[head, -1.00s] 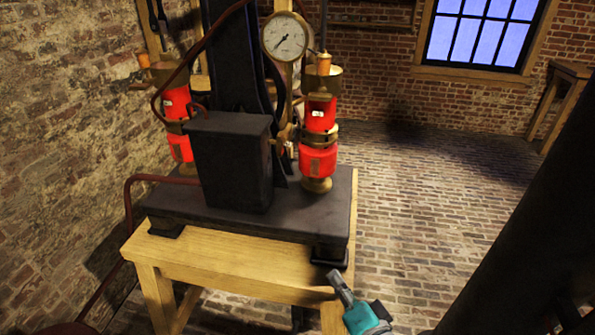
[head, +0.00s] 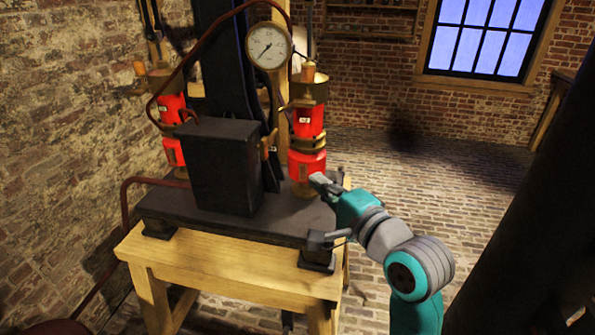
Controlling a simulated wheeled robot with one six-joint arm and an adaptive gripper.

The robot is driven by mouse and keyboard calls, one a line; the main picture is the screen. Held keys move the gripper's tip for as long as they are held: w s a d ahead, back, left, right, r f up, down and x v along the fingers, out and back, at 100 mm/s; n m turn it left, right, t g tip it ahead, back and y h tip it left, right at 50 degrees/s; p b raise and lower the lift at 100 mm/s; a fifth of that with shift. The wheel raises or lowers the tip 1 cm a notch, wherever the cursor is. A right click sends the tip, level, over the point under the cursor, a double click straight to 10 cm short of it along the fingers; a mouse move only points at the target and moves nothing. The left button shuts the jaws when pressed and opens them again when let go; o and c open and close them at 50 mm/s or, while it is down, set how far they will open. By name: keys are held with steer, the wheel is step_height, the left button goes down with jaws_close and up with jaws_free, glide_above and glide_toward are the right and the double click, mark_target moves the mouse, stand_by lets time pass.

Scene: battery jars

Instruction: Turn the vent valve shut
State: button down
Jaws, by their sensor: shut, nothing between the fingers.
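A small brass fitting (head: 268,143), perhaps the vent valve, sits between the dark box and the right red jar; its handle position is too small to tell. The right red jar (head: 306,163) stands upright on the dark base plate, with brass bands. My gripper (head: 318,180) is shut and empty. It appears in front of the jar's lower part, to the right of and below the brass fitting; whether it touches the jar I cannot tell.
A dark box (head: 225,168) and a second red jar (head: 172,118) stand to the left. A round gauge (head: 269,46) hangs above. A dark block (head: 317,243) sits at the near right corner of the wooden table (head: 215,270). Brick floor to the right is open.

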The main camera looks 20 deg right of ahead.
glide_toward(265, 148)
steer(key=w+d+f, duration=0.2)
steer(key=w+d, duration=0.1)
steer(key=w, duration=0.2)
steer(key=shift+w+a, duration=1.3)
steer(key=shift+a, duration=0.15)
